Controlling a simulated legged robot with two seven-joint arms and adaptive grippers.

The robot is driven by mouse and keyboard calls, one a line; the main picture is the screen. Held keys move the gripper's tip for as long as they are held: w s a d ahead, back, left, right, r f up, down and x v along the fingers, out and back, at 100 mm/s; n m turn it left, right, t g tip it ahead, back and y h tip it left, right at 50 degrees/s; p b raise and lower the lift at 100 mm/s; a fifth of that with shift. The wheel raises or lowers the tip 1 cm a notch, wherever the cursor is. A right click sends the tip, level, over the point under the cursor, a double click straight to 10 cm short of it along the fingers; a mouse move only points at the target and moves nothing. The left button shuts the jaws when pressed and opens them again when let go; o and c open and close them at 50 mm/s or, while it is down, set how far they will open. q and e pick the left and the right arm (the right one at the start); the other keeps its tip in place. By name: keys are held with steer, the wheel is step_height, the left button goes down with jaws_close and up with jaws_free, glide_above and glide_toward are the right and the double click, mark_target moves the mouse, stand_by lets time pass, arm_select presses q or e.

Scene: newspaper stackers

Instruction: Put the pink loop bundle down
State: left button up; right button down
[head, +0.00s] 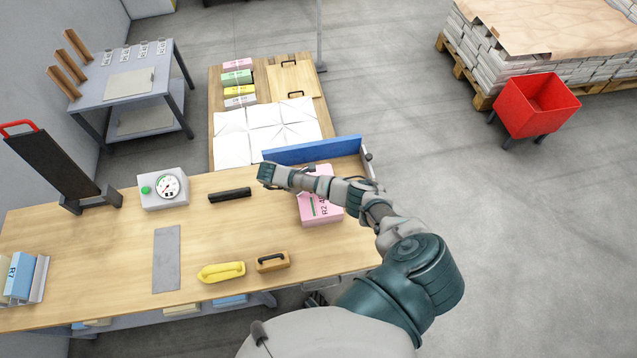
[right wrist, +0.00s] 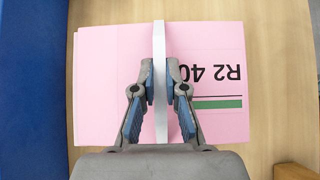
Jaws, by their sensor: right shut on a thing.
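The pink bundle (head: 320,208), marked "R2 40" with a green stripe, is at the right end of the wooden bench (head: 110,235), in front of the blue board. My right arm covers its far part in the head view. In the right wrist view the pink bundle (right wrist: 112,85) lies flat below my right gripper (right wrist: 160,78). A pale upright loop (right wrist: 160,125) crosses it, and the blue-padded fingers are shut on this loop from both sides. I cannot tell whether the bundle touches the bench or hangs just above it. My left gripper is not in view.
A blue board (head: 312,150) stands close behind the bundle. A black bar (head: 230,195), a dial gauge box (head: 163,188), a grey plate (head: 166,260), a yellow tool (head: 221,272) and a wooden block (head: 272,261) lie farther left. A red bin (head: 535,105) stands on the floor.

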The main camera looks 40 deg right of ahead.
steer(key=shift+w+a+r, duration=0.1)
steer(key=shift+a+r, duration=0.05)
steer(key=shift+a, duration=0.35)
steer(key=shift+a+r, duration=0.15)
steer(key=shift+a, duration=0.3)
steer(key=shift+d+f, duration=0.2)
steer(key=shift+d, duration=0.15)
steer(key=c, duration=1.3)
jaws_free()
steer(key=shift+d+f, duration=0.2)
steer(key=shift+d, duration=0.15)
steer(key=shift+o, duration=0.4)
steer(key=shift+d+f, duration=0.1)
steer(key=shift+d, duration=0.3)
steer(key=shift+a, duration=0.55)
steer(key=shift+a+r, duration=0.35)
steer(key=shift+a, duration=0.05)
steer(key=shift+v, duration=1.2)
steer(key=r+p, duration=0.1)
steer(key=w+a+r+p, duration=0.1)
steer(key=r, duration=0.1)
steer(key=shift+w+a+p, duration=0.1)
steer(key=shift+w+p, duration=0.1)
steer(key=shift+p, duration=0.1)
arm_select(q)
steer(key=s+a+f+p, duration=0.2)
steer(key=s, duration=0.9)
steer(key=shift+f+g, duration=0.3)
arm_select(e)
steer(key=shift+v, duration=2.5)
